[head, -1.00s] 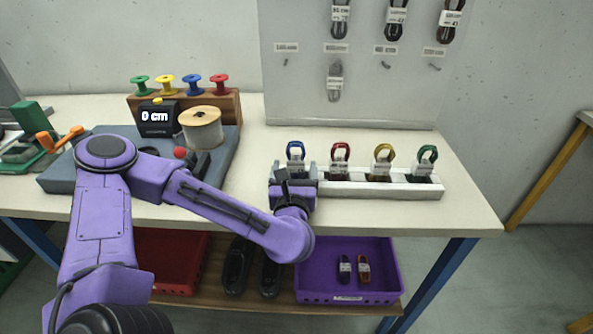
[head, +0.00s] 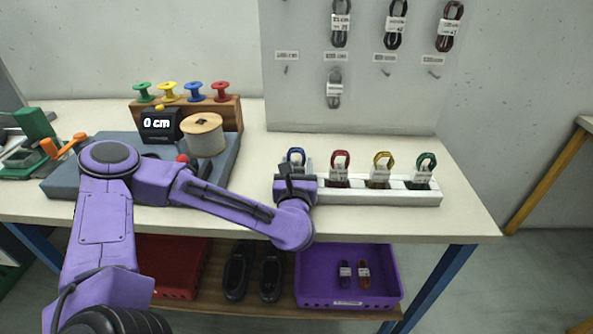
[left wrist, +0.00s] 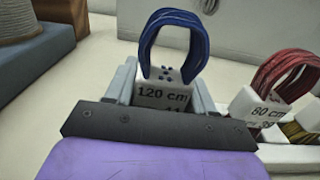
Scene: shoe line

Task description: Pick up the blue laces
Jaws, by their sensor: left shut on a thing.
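The blue laces (head: 296,154) stand as an upright loop at the left end of the white rack. In the left wrist view the blue laces (left wrist: 172,38) rise from a white band (left wrist: 163,93) marked 120 cm. My left gripper (head: 296,172) is at this end of the rack. In the left wrist view its fingers (left wrist: 160,85) stand on both sides of the band and are shut on it. The lower part of the laces is hidden behind my gripper. My right gripper is not in view.
A white spool (head: 204,136) and a 0 cm display (head: 160,124) stand left. A pegboard (head: 300,100) rises behind. The table front is clear.

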